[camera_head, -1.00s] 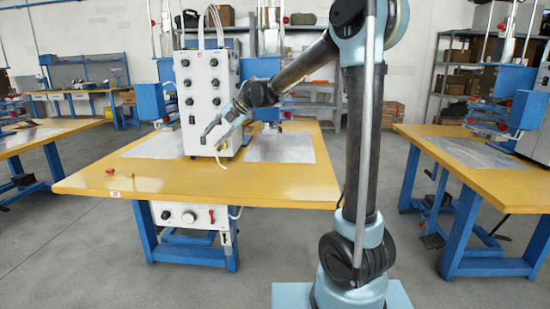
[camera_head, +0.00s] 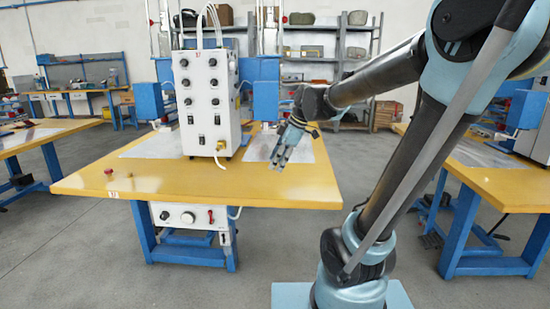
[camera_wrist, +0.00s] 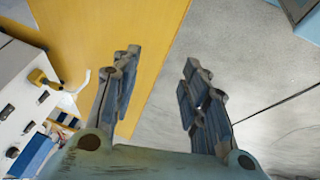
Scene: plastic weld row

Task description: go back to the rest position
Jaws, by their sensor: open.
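My gripper (camera_head: 279,160) is in the head view over the right part of the yellow table, pointing down, to the right of the white control box. In the wrist view my gripper (camera_wrist: 160,98) has its two fingers spread apart with nothing between them. Beneath it there are the yellow tabletop edge and grey floor. My arm reaches from its base at the lower right, with its upper link leaning to the right.
A yellow table (camera_head: 200,188) with blue legs carries the white control box (camera_head: 208,100) and metal sheets. The control box's side and a yellow fitting (camera_wrist: 40,77) show in the wrist view. Another yellow table (camera_head: 490,180) stands at the right. Grey floor (camera_head: 80,262) is open in front.

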